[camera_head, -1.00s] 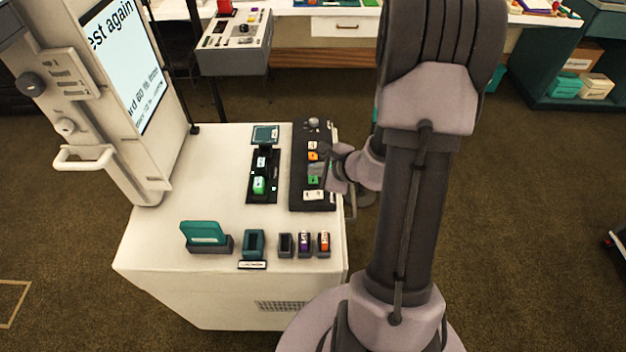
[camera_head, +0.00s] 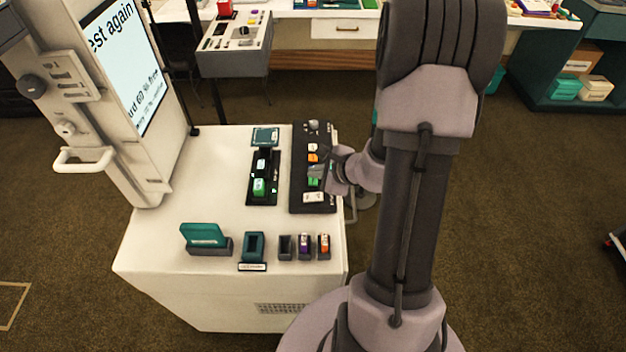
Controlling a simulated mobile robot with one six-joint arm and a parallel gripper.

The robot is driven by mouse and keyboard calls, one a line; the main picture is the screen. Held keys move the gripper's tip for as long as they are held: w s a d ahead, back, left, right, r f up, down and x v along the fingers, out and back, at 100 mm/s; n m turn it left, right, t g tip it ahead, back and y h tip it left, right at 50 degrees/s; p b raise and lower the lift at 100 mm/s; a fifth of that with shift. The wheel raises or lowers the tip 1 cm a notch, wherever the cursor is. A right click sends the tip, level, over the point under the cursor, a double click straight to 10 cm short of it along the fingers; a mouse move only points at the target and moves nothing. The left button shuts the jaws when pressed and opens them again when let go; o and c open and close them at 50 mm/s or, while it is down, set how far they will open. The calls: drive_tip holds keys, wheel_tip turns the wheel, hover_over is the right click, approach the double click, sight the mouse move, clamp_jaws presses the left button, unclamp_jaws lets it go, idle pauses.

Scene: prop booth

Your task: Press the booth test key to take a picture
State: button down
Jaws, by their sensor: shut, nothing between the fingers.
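A black key panel (camera_head: 299,190) lies along the right edge of the white booth counter (camera_head: 190,250). It carries a knob (camera_head: 314,126) at the far end, a white key (camera_head: 312,147), an orange key (camera_head: 312,158), a green key (camera_head: 313,182) and a white key (camera_head: 313,197) nearest me. Their labels are too small to read, so I cannot tell which is the test key. My gripper (camera_head: 326,172) is shut and empty at the panel's right side, close to the green key. I cannot tell whether it touches a key.
A tilted screen (camera_head: 125,65) on the left shows large text ending "est again". A black tray with a green block (camera_head: 259,187) lies left of the panel. Several small holders, including a teal one (camera_head: 254,246), line the counter's front. A grey console (camera_head: 236,62) stands behind.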

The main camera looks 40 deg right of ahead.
sight(316, 183)
drive_tip(key=shift+f, duration=0.1)
idle(0.7)
drive_tip(key=shift+f+b, duration=0.35)
drive_tip(key=shift+b, duration=0.35)
drive_tip(key=shift+f+b, duration=0.35)
drive_tip(key=shift+b, duration=0.15)
idle(0.4)
drive_tip(key=shift+r, duration=0.1)
drive_tip(key=shift+r+p, duration=0.5)
drive_tip(key=shift+r, duration=0.2)
wheel_tip(316, 183, up, 5)
drive_tip(key=p, duration=0.3)
drive_tip(key=shift+r+p, duration=0.1)
drive_tip(key=shift+p, duration=0.2)
idle(0.5)
